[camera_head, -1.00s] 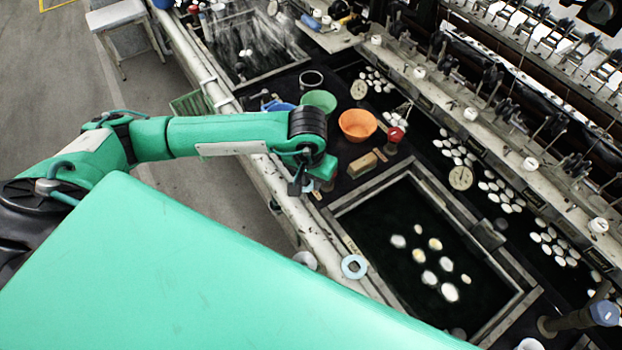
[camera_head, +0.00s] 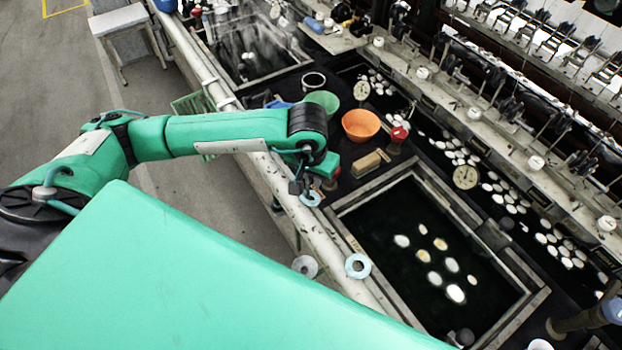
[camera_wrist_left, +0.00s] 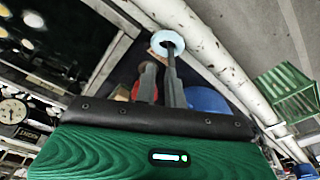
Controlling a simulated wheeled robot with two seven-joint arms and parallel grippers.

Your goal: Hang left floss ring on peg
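A small light-blue floss ring (camera_head: 310,198) lies at the near edge of the basin bench, right by the tips of my left gripper (camera_head: 301,187). In the left wrist view this ring (camera_wrist_left: 167,43) shows at the tip of one finger, which overlaps it. The two fingers (camera_wrist_left: 161,78) stand apart with a gap between them, and I see no firm hold on the ring. A second light-blue ring (camera_head: 357,266) lies on the edge farther toward me. A pale grey ring (camera_head: 305,266) is left of it. I cannot make out the peg clearly. My right gripper is out of view.
A dark basin (camera_head: 430,265) with several white and yellowish cocoons lies right of the rings. An orange bowl (camera_head: 360,125), a green bowl (camera_head: 322,102), a brown block (camera_head: 366,165) and a red-topped post (camera_head: 398,137) stand beyond my gripper. A pale rail (camera_head: 285,195) runs along the bench front.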

